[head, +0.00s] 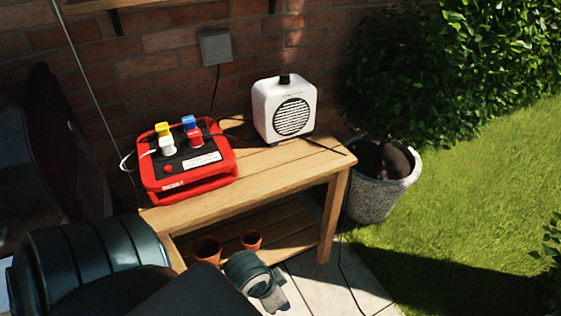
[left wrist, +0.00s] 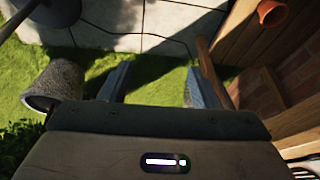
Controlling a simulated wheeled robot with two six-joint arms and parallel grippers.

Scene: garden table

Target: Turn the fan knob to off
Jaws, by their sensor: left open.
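The fan (head: 284,108) is a white box with a round dark grille, standing at the back right of the wooden table (head: 270,170). A small black knob (head: 285,79) sits on its top; its setting is too small to read. My left gripper (head: 272,292) is low in front of the table, well below and apart from the fan. In the left wrist view its two fingers (left wrist: 160,80) are spread with nothing between them. My right gripper is not in view.
A red power box (head: 185,187) with several coloured plugs stands on the table's left. Two terracotta pots (head: 207,249) are on the lower shelf. A stone planter (head: 370,205) stands right of the table. A cable (head: 343,255) hangs by the table leg. A brick wall is behind.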

